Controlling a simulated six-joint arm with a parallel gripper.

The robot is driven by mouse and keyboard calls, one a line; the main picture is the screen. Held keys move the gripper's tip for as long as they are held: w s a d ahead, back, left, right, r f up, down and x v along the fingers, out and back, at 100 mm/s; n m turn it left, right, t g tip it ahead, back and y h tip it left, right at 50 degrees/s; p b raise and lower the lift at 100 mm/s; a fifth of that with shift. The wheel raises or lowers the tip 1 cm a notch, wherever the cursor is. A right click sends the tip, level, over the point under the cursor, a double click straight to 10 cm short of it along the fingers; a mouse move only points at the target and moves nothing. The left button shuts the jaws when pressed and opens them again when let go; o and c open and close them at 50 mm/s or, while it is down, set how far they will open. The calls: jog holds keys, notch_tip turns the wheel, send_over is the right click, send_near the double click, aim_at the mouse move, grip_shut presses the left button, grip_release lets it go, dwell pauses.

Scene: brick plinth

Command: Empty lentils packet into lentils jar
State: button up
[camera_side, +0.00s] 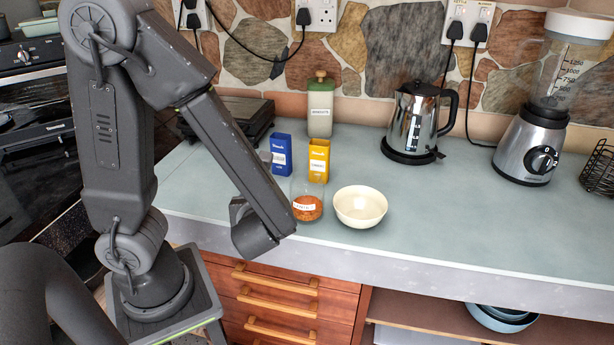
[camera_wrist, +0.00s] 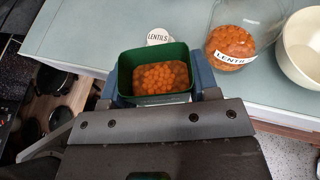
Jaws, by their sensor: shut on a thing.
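In the wrist view my gripper (camera_wrist: 156,84) is shut on a dark green open-topped packet (camera_wrist: 123,78), one finger on each side. Orange lentils fill much of it, and it looks roughly upright. The lentils jar (camera_wrist: 236,28) is clear glass with a LENTILS label and orange lentils in its lower part; it stands right of the packet, apart from it. In the side view the jar (camera_side: 307,206) stands on the counter near the front edge. There, the packet and my fingers are hidden behind my arm.
A cream bowl (camera_side: 360,207) stands right of the jar. A blue packet (camera_side: 281,156) and a yellow packet (camera_side: 319,160) stand behind. A tall canister (camera_side: 320,108), kettle (camera_side: 411,123) and blender (camera_side: 535,140) are further back.

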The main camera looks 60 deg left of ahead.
jog(key=shift+w, duration=0.15)
jog(key=shift+w+a+r+m+g+h, duration=0.15)
jog(key=shift+w+r+m+g+h, duration=0.1)
jog(key=shift+w+m+g, duration=0.35)
jog(key=shift+w+a+r+m+g+h, duration=0.1)
jog(key=shift+w+r+m+g+h, duration=0.25)
jog(key=shift+w+g, duration=0.35)
jog(key=r, duration=0.1)
jog(key=w+r+m+g, duration=0.1)
jog(key=w+r+g, duration=0.1)
jog(key=r, duration=0.1)
jog(key=shift+w+a+m+h, duration=0.2)
jog(key=shift+w+m+h, duration=0.05)
jog(key=shift+m+h, duration=0.1)
jog(key=shift+w+r+m+g, duration=0.25)
jog(key=shift+m+g, duration=0.15)
jog(key=shift+g, duration=0.4)
jog(key=shift+w+r+m+g+h, duration=0.15)
jog(key=shift+r+m+g, duration=0.4)
jog(key=shift+g, duration=0.4)
jog(key=shift+r+m+g+h, duration=0.1)
jog(key=shift+r+m+g, duration=0.2)
jog(key=shift+m+g, duration=0.5)
